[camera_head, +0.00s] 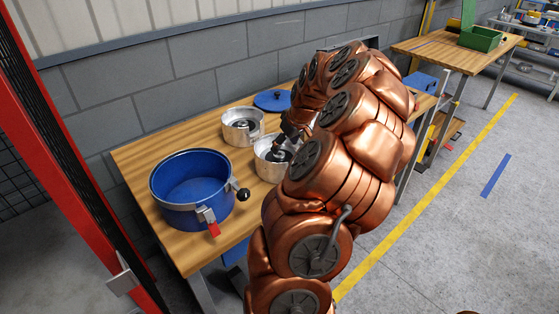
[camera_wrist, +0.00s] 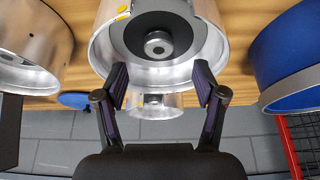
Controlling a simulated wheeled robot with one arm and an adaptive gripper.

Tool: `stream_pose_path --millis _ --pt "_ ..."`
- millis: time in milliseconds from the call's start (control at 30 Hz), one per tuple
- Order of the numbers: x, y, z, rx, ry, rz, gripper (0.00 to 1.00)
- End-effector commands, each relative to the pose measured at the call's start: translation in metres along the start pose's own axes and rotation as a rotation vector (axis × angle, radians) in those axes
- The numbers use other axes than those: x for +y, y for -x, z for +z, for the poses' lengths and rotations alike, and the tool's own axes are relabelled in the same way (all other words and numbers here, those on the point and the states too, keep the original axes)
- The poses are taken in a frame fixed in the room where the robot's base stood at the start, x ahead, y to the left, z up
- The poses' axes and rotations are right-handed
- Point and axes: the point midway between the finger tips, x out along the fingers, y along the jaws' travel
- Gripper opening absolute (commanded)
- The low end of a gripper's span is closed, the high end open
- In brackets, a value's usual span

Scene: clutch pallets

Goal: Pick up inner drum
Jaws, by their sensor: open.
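Several silvery metal drums stand on the wooden table; which one is the inner drum I cannot tell for sure. The nearest metal drum (camera_head: 268,172) is partly behind my arm in the head view. In the wrist view this drum (camera_wrist: 100,47), with a dark inner part and round hub, fills the top middle. My gripper (camera_wrist: 160,82) is open and empty, its two fingers spread around the near part of the rim in the picture; contact cannot be told. Another metal drum (camera_head: 242,127) stands behind; it shows between the fingers (camera_wrist: 155,107). In the head view my arm mostly hides the gripper.
A large blue drum (camera_head: 162,198) with clamps stands at the table's left. A blue lid (camera_head: 272,101) lies at the back. Another metal drum (camera_wrist: 45,30) stands at left in the wrist view. A grey block wall (camera_head: 130,90) backs the table (camera_head: 135,160); a red post (camera_head: 60,110) stands left.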

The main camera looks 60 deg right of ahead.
Motion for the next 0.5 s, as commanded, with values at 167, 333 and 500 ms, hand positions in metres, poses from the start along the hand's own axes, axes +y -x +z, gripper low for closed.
stream_pose_path --millis 167,333,500 --pt "0.0 -0.007 -0.001 0.001 0.0 0.0 0.7" --pt "0.0 -0.018 0.0 -0.001 0.001 -0.002 0.7" --pt "0.002 -0.037 0.0 -0.001 0.0 -0.001 0.7"
